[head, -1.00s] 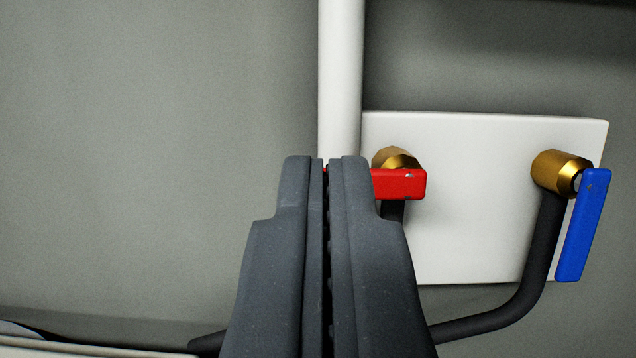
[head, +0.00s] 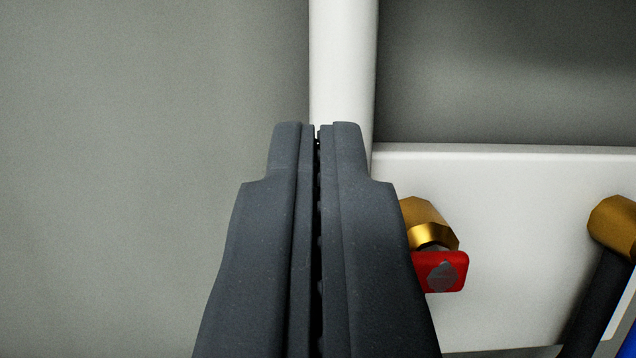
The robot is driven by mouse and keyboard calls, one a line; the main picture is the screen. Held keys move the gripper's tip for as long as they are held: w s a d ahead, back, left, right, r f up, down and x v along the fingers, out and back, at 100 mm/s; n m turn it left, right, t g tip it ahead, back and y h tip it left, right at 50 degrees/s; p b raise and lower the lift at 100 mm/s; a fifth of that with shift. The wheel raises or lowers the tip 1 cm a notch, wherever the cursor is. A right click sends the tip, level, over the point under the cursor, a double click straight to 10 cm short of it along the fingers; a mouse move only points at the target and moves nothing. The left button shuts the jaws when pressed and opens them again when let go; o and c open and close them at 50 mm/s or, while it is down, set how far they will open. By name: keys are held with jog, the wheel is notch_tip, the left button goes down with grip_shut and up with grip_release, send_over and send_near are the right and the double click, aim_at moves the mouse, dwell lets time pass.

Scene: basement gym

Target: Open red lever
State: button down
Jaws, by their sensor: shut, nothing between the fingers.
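The red lever (head: 455,270) sits at the lower right of my gripper, below a brass fitting (head: 427,222) on a white wall plate. Only its right end shows; the rest is hidden behind my gripper. My gripper (head: 318,130) is shut and empty, with its fingertips in front of the white vertical pipe, above and left of the lever. I cannot tell whether the gripper's side touches the lever.
The white plate (head: 520,185) fills the right side. A second brass fitting (head: 612,222) with a dark hose (head: 597,300) and part of a blue lever (head: 629,342) is at the right edge. The white pipe (head: 343,60) runs up the middle. Grey wall at left is clear.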

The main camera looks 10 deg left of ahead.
jog(key=w+f, duration=0.2)
jog(key=f, duration=0.1)
jog(key=shift+w+a+f+b, duration=0.1)
jog(key=shift+a+f+b, duration=0.1)
jog(key=shift+b, duration=0.15)
dwell(0.3)
jog(key=shift+d+f, duration=0.1)
